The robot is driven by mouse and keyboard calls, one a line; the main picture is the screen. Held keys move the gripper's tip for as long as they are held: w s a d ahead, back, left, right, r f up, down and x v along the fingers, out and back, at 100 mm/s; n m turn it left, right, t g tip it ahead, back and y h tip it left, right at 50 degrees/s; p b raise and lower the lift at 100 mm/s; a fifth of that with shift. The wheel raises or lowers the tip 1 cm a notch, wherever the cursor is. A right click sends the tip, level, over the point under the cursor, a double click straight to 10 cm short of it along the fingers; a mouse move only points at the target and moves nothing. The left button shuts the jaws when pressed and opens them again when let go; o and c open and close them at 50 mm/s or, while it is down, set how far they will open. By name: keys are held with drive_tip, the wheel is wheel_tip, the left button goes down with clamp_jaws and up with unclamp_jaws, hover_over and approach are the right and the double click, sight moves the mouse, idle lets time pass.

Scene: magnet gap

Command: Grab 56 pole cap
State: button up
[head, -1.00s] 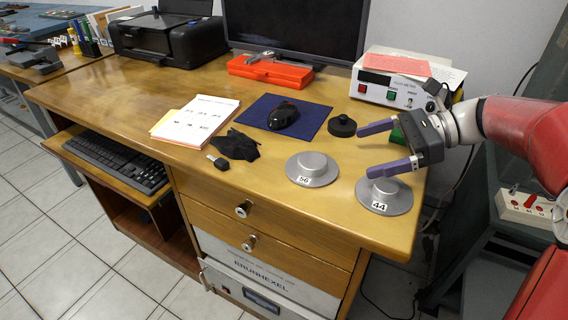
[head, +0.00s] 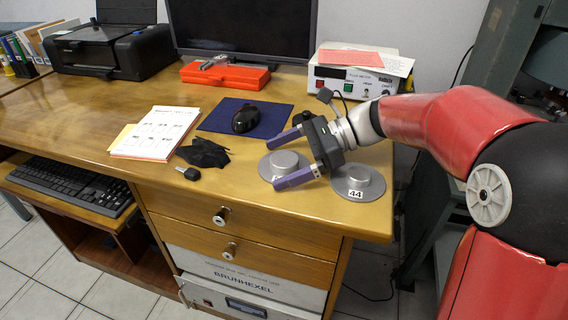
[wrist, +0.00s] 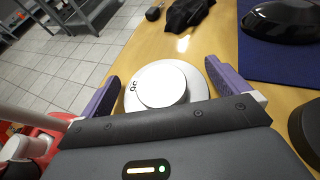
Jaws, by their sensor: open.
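The 56 pole cap (head: 282,161) is a grey metal disc with a raised round knob and a white label, lying flat on the wooden desk. Its label is partly covered by a finger in the head view. My gripper (head: 273,164) is open, with its two purple fingers on either side of this cap's knob. In the wrist view the cap (wrist: 162,84) lies between the spread fingers (wrist: 162,72), with the label at its left edge. I cannot tell whether the fingers touch it.
A similar cap labelled 44 (head: 358,178) stands close on the right, under my wrist. A mouse (head: 246,118) on a blue mat (head: 216,118), a black cloth (head: 204,153) and a small dark object (head: 187,173) lie to the left. A flux meter (head: 348,82) stands behind.

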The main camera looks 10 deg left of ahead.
drive_tip(key=shift+d+f, duration=0.1)
drive_tip(key=c, duration=2.1)
drive_tip(key=shift+c, duration=0.3)
